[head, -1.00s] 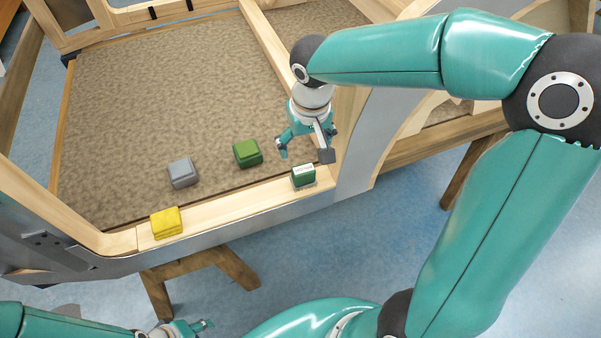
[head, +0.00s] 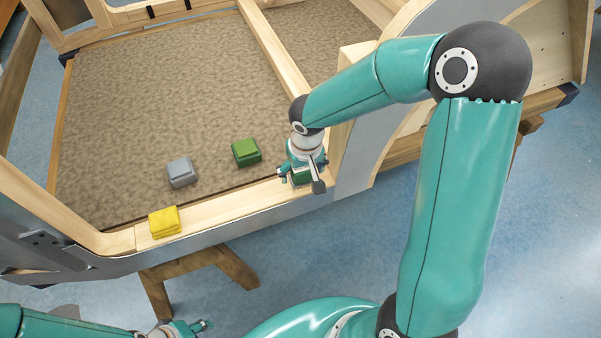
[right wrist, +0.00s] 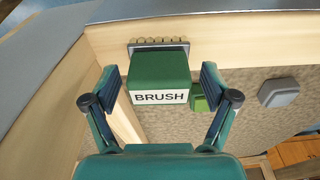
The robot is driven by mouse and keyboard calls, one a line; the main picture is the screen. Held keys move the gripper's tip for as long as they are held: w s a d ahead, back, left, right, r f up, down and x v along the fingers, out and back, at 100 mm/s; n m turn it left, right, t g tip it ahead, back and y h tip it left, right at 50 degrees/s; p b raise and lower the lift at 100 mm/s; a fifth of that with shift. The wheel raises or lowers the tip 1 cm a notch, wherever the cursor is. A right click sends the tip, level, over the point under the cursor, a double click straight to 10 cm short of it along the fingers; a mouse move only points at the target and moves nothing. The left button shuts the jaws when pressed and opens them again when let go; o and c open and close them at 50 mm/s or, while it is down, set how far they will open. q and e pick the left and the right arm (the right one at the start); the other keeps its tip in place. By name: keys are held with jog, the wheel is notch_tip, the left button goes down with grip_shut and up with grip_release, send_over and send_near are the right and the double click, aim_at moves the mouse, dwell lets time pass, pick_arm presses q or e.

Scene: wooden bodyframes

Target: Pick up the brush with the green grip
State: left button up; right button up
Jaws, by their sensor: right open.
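The brush with the green grip (right wrist: 158,75) stands on the wooden ledge, its label reading BRUSH and its bristle row at the far side in the right wrist view. In the head view it is mostly hidden under my right gripper (head: 299,178). In the right wrist view the fingers of my right gripper (right wrist: 158,90) are open, one on each side of the green grip, with no clear grasp. My left gripper (head: 190,328) is low at the left of the head view, small and partly hidden; its jaw state is unclear.
A green block (head: 246,152) and a grey block (head: 181,172) lie on the brown panel (head: 150,110). A yellow block (head: 165,221) sits on the wooden ledge (head: 235,206) to the left. An upright wooden post (head: 347,115) stands close to my right gripper.

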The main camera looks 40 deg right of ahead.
jog(key=c, duration=1.3)
jog(key=shift+o, duration=0.2)
jog(key=shift+r, duration=0.1)
notch_tip(320, 180, up, 20)
jog(key=p, duration=0.1)
jog(key=shift+p, duration=0.3)
